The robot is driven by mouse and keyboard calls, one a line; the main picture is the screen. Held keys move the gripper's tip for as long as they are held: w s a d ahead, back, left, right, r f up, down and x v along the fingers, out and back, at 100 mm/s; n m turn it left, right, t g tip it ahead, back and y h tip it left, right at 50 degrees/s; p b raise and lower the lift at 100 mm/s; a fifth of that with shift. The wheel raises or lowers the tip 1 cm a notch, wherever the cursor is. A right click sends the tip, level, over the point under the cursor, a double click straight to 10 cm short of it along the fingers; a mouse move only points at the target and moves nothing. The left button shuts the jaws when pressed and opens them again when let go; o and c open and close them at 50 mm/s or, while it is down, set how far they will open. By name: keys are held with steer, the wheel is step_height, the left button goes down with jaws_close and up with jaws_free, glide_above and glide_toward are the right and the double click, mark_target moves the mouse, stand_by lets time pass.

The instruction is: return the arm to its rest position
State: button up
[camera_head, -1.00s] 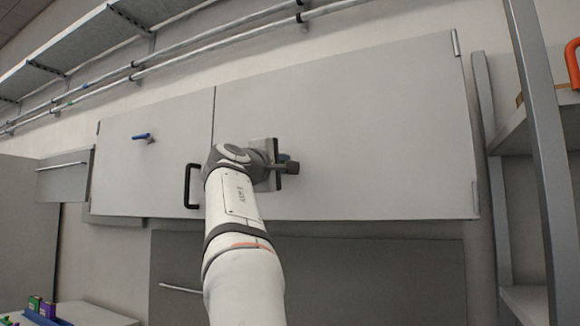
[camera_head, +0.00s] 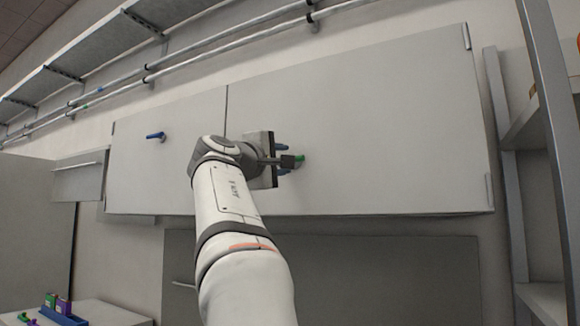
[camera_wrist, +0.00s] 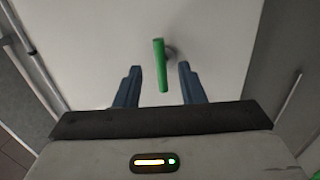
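My gripper (camera_head: 285,161) is in front of the right cabinet door in the head view. In the wrist view its two blue fingers (camera_wrist: 160,68) are apart and hold nothing. A green lever handle (camera_wrist: 159,62) on the pale door shows between them, with a gap on each side; whether it lies at fingertip depth is hard to tell. My arm is stretched up from the bottom of the head view toward the door.
The left cabinet door (camera_head: 150,175) carries a blue lever handle (camera_head: 156,136). A metal shelf rack (camera_head: 553,130) stands at the right. Pipes (camera_head: 230,42) and a wall shelf (camera_head: 110,50) run above. A low surface (camera_head: 110,314) with coloured items is at lower left.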

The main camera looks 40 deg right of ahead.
steer(key=shift+v, duration=0.95)
steer(key=w+a+f+t+y+p, duration=0.15)
steer(key=a+f+y, duration=0.25)
steer(key=f, duration=0.6)
steer(key=w+a+f+y, duration=0.2)
steer(key=a+f+y, duration=0.15)
steer(key=f, duration=0.65)
steer(key=w+a+f+y, duration=0.1)
steer(key=a+f+y, duration=0.25)
steer(key=f, duration=0.65)
steer(key=s+a+f+m+g+y, duration=0.1)
steer(key=s+a+f+y, duration=0.1)
steer(key=s+a+f, duration=0.4)
steer(key=s+a+f+m+g+y+p, duration=0.1)
steer(key=s+a+f, duration=0.4)
steer(key=f, duration=0.8)
steer(key=s+a+f+m+g+y+p, duration=0.1)
steer(key=s+a+f+g+y, duration=0.2)
steer(key=f, duration=0.7)
steer(key=s+a+y, duration=0.2)
steer(key=s+a, duration=0.1)
steer(key=a, duration=0.1)
steer(key=shift+s+a+f, duration=0.25)
steer(key=shift+s, duration=0.05)
